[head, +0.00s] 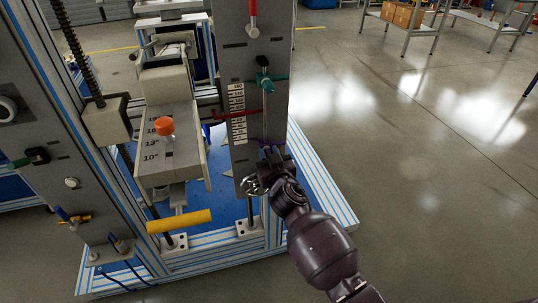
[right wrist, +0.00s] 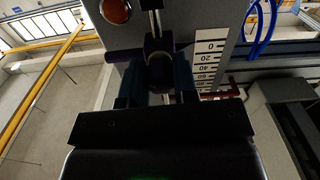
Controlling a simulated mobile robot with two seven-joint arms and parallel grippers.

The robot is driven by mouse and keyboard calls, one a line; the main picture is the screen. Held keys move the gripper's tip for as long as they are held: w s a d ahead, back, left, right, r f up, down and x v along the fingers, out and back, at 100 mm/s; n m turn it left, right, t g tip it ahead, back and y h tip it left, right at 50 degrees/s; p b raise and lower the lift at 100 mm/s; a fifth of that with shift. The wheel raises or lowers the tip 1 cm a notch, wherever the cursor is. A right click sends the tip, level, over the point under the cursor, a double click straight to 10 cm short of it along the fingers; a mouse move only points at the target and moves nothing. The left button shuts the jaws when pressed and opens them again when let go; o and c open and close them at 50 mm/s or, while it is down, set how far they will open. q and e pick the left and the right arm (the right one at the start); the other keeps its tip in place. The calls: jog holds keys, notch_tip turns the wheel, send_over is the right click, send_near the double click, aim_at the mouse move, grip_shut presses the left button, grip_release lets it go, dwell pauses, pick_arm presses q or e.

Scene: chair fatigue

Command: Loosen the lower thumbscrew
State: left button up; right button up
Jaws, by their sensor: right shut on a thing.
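My right gripper (head: 268,157) is at the lower part of the grey upright panel (head: 237,60), below the numbered scale. In the right wrist view its two dark fingers (right wrist: 160,83) are closed on either side of a dark round knob (right wrist: 158,68), the lower thumbscrew. The knob sits below a thin metal rod or slot. In the head view my gripper hides the thumbscrew. Higher on the same panel is a teal clamp knob (head: 265,83), apart from my gripper. My left gripper is not in view.
A red pointer (head: 235,113) crosses the scale (head: 237,125), left of my arm. A blue-white frame edge (head: 325,190) runs beside my arm. Open floor (head: 420,180) lies right.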

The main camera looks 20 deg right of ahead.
jog(key=n, duration=1.1)
jog(key=shift+n, duration=0.4)
jog(key=n, duration=0.3)
jog(key=shift+n+p, duration=0.3)
jog(key=shift+p, duration=0.05)
jog(key=n, duration=0.4)
jog(key=shift+r+p, duration=0.1)
jog(key=shift+p, duration=0.2)
jog(key=n, duration=0.3)
jog(key=shift+n+p, duration=0.35)
jog(key=shift+n, duration=0.35)
